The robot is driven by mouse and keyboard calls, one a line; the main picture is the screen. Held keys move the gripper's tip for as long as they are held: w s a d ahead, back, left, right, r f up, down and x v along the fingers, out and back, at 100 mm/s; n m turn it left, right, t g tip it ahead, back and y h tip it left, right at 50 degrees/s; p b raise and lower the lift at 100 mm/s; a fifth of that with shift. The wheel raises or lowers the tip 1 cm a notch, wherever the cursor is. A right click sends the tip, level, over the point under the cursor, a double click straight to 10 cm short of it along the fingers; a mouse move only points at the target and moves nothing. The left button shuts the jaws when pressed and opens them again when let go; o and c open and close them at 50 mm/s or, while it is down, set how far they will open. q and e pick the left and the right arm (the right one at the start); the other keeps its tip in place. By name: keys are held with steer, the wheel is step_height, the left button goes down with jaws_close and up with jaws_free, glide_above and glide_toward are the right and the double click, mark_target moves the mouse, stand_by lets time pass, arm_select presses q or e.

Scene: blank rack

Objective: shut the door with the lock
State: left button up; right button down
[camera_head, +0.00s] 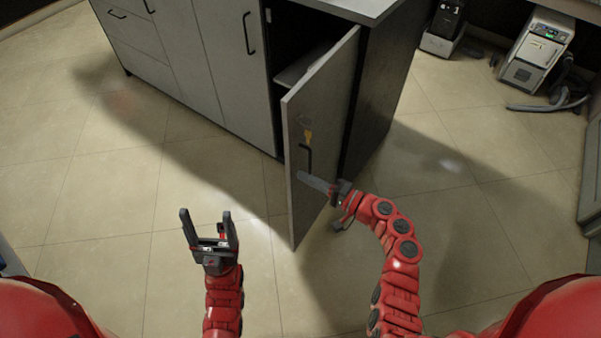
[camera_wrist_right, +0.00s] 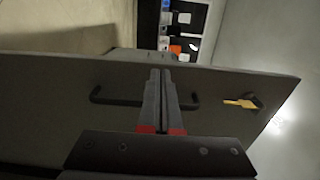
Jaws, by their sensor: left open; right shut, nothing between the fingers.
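The grey cabinet door (camera_head: 331,110) stands open, swung out from the cabinet. A yellow key sits in its lock (camera_head: 308,135), above a black bar handle (camera_head: 306,158). My right gripper (camera_head: 302,176) is shut and empty, in front of the door just below the handle in the head view. In the right wrist view the shut fingers (camera_wrist_right: 165,75) cover the middle of the handle (camera_wrist_right: 102,96); I cannot tell whether they touch it. The yellow key (camera_wrist_right: 240,103) shows to their right. My left gripper (camera_head: 207,218) is open and empty, left of the door above the floor.
The grey cabinet (camera_head: 235,60) has closed doors and drawers left of the open compartment. A white machine (camera_head: 537,50) with a hose stands at the back right. The tiled floor (camera_head: 110,215) is clear in front of the cabinet.

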steer(key=shift+x, duration=1.1)
